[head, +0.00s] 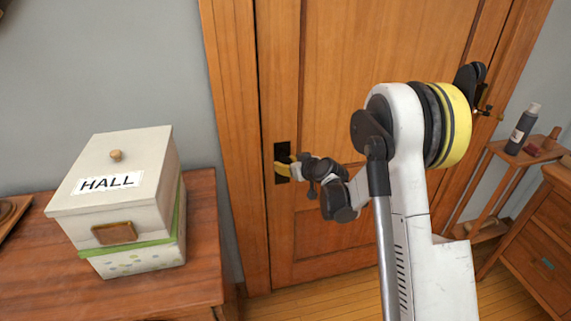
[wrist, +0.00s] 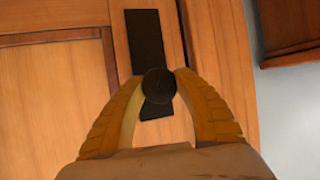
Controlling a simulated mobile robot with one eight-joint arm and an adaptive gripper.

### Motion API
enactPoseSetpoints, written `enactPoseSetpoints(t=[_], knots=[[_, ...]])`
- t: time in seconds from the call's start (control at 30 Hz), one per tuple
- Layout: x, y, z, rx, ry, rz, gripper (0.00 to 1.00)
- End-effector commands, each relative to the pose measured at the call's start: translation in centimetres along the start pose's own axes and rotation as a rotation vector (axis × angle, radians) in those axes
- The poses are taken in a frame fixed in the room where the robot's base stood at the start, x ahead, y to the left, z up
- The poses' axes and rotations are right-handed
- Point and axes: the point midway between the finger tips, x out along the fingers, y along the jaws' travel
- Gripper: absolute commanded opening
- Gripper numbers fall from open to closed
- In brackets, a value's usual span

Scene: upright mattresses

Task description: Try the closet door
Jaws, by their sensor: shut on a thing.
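The closet door (head: 335,120) is orange-brown wood with panels, and it sits shut in its frame (head: 235,130). Its dark handle plate (head: 282,151) is near the left edge of the door. In the wrist view, the plate (wrist: 146,45) stands behind a round dark knob (wrist: 158,85). My gripper (head: 286,167) reaches the knob from the right in the head view. In the wrist view, the two yellow fingers of my gripper (wrist: 158,86) are shut on the knob, one on each side. In the head view the knob is mostly hidden by the fingers.
A wooden dresser (head: 130,275) at the left holds a white box (head: 120,175) labelled HALL. At the right are a small wooden shelf (head: 520,155) with a dark bottle (head: 522,130) and a drawer unit (head: 540,245). Wooden floor (head: 320,288) shows below the door.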

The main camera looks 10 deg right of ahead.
Motion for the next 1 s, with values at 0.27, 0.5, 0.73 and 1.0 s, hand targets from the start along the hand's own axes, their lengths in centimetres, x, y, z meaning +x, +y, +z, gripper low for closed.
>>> enactPoseSetpoints(t=[0.27,0.5,0.73,1.0], knots=[[0.03,-0.04,-0.12,-0.198,-0.073,0.095,0.00],[0.01,0.00,-0.12,-0.348,-0.129,0.168,0.00],[0.03,0.03,-0.13,-0.444,-0.165,0.213,0.00],[0.00,0.12,-0.17,-0.489,-0.182,0.236,0.00]])
